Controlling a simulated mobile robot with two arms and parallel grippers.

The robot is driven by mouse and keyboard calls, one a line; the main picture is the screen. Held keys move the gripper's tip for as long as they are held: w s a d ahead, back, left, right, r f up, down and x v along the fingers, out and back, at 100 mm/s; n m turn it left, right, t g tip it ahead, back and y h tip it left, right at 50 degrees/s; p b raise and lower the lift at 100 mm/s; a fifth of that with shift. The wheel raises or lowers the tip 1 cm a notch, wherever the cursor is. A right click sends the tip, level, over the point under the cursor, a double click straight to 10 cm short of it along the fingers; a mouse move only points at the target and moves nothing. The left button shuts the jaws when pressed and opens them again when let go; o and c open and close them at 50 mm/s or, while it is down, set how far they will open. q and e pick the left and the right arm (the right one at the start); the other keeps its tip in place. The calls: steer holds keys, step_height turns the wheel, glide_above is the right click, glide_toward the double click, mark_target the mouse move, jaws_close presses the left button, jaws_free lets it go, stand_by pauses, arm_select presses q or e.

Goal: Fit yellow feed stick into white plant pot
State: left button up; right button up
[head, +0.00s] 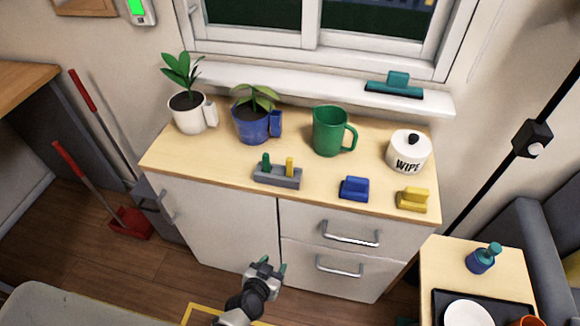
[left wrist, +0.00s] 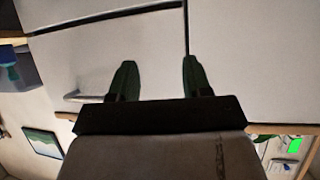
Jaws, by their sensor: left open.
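The yellow feed stick (head: 290,166) stands upright in a grey holder (head: 278,180), beside a green stick (head: 266,163). The white plant pot (head: 188,115) holds a leafy plant at the back left of the cabinet top. A small white block-like part (head: 209,111) is on its right side. My left gripper (head: 265,266) is low in front of the cabinet, below the holder, open and empty. In the left wrist view its two fingers (left wrist: 158,78) are apart, with only cabinet front between them. My right gripper is out of view.
A blue pot (head: 251,125), a green mug (head: 329,131) and a white WIPE jar (head: 408,152) stand along the back. Blue (head: 354,188) and yellow (head: 412,199) blocks sit front right. Drawer handles (head: 350,238) stick out. The cabinet top's front left is clear.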

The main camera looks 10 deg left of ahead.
arm_select(q)
steer(key=w+r+n+t, duration=0.1)
steer(key=w+r+t, duration=0.45)
steer(key=r, duration=0.95)
steer(key=n+y, duration=0.1)
steer(key=y, duration=0.1)
glide_toward(289, 167)
steer(key=w+f, duration=0.1)
steer(key=w, duration=0.1)
steer(key=shift+t, duration=0.25)
steer(key=w, duration=0.4)
steer(key=shift+w+a+r, duration=0.15)
steer(key=shift+w+a, duration=0.05)
steer(key=shift+w, duration=0.2)
steer(key=shift+w+d+b, duration=0.2)
steer(key=shift+w+b, duration=0.15)
steer(key=shift+w, duration=1.15)
steer(key=shift+w+d+b, duration=0.25)
steer(key=shift+w+b, duration=0.1)
steer(key=shift+w, duration=1.15)
steer(key=shift+r, duration=0.1)
steer(key=shift+s, duration=0.1)
steer(key=shift+c, duration=0.5)
jaws_close()
